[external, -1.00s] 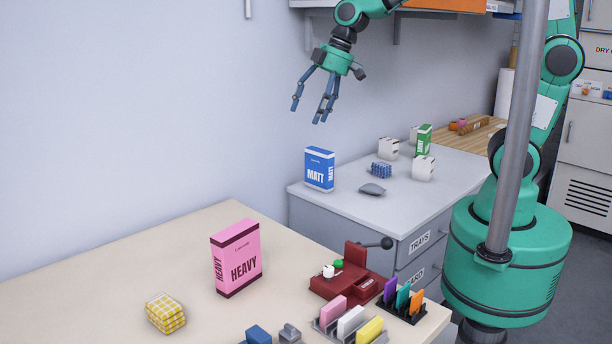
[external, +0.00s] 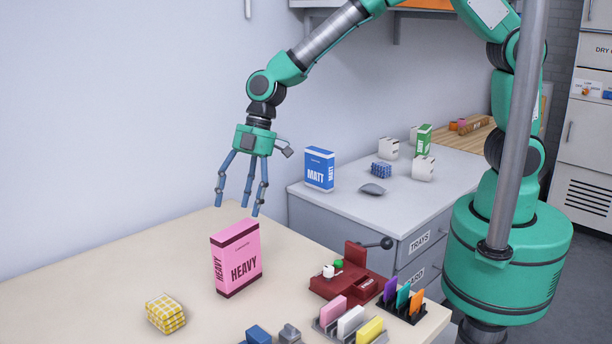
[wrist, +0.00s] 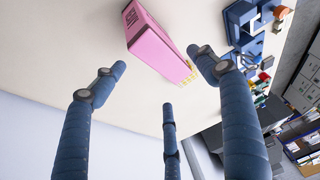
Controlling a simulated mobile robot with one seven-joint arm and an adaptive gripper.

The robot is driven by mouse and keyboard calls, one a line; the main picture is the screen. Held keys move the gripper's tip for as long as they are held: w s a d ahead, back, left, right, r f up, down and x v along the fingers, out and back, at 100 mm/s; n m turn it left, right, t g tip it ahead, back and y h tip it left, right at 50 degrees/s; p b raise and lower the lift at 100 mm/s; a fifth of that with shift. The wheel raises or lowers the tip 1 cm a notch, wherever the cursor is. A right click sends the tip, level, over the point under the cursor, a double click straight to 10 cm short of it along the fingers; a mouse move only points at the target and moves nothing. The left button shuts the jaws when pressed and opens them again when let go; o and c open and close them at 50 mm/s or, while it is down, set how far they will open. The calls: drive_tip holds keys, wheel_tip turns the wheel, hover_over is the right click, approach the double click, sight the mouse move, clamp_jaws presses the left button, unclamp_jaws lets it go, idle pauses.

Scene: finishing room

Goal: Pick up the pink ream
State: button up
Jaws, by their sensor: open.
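The pink ream (external: 238,258) is a pink box with a dark red base band and the word HEAVY. It stands upright on the beige table (external: 110,260). My gripper (external: 240,202) is open and empty, with its blue fingers pointing down just above the ream's top and, in the external view, slightly to the back. In the wrist view the ream (wrist: 158,42) shows at the top centre, beyond the spread fingers (wrist: 165,75). No finger appears to touch it.
A yellow checked bundle (external: 165,313) lies left of the ream. A dark red press (external: 348,275) and racks of coloured cards (external: 350,322) stand to its right. A blue MATT ream (external: 319,169) stands on the grey cabinet (external: 430,203) behind. The table's left part is clear.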

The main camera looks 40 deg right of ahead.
sight(235, 227)
drive_tip(key=shift+f, duration=0.1)
drive_tip(key=b+x, duration=0.1)
drive_tip(key=x, duration=0.7)
drive_tip(key=shift+a+f, duration=0.1)
drive_tip(key=shift+f, duration=0.1)
idle(0.4)
drive_tip(key=shift+a+x, duration=0.2)
drive_tip(key=shift+x, duration=2.3)
drive_tip(key=shift+w+f+b, duration=0.1)
drive_tip(key=shift+f+b, duration=0.15)
drive_tip(key=shift+b, duration=0.65)
drive_tip(key=shift+r, duration=0.1)
clamp_jaws()
